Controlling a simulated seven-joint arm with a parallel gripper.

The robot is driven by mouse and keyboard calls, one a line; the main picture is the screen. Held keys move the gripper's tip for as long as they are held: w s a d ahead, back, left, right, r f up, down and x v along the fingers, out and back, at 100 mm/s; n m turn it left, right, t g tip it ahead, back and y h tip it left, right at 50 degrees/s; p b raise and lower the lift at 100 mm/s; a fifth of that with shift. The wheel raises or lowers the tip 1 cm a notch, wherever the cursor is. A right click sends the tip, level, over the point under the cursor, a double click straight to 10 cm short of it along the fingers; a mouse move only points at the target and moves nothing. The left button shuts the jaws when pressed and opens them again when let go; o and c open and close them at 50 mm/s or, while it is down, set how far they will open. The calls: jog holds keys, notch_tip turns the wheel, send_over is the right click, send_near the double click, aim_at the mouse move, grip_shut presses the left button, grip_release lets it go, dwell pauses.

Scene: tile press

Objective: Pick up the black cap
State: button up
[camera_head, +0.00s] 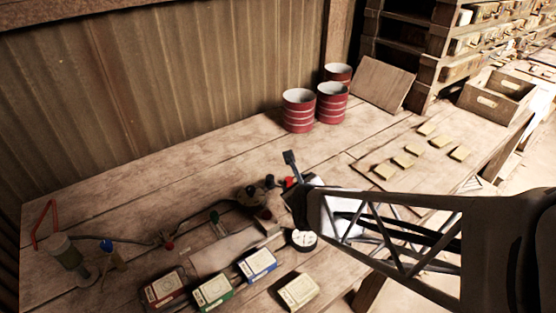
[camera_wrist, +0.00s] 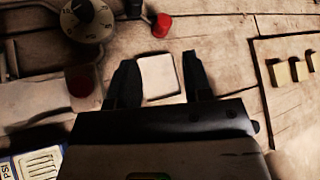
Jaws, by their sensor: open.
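The black cap (camera_head: 270,180) is a small dark piece in the head view, just left of a red cap (camera_head: 288,181). In the wrist view the black cap (camera_wrist: 133,8) is at the top edge, partly cut off, with the red cap (camera_wrist: 161,25) to its right. My gripper (camera_wrist: 157,60) is open and empty, with its two dark fingers apart. A pale square piece (camera_wrist: 158,77) shows between the fingers. The black cap lies ahead of the fingertips, apart from them. In the head view my gripper (camera_head: 294,178) is close to the caps and partly hides the area.
A dial (camera_wrist: 87,18) and a red knob (camera_wrist: 80,85) lie left of the fingers. A white gauge (camera_head: 302,238) and several labelled boxes (camera_head: 257,264) are at the front. Red-banded cans (camera_head: 298,110) stand by the wall. Small tiles (camera_head: 403,162) lie on a board at right.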

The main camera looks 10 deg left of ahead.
aim_at(271, 180)
jog(key=a+f+m, duration=0.1)
jog(key=m, duration=0.1)
jog(key=a+f+m+t, duration=0.1)
jog(key=a+f, duration=0.1)
jog(key=a+f+m, duration=0.1)
jog(key=m, duration=0.1)
jog(key=shift+w+a+f+m+t+y, duration=0.3)
jog(key=shift+w+f, duration=0.1)
jog(key=shift+w, duration=0.1)
jog(key=shift+x, duration=3.3)
jog(key=shift+a+f, duration=0.1)
jog(key=shift+x, duration=2.5)
jog(key=shift+a, duration=0.1)
jog(key=c, duration=0.7)
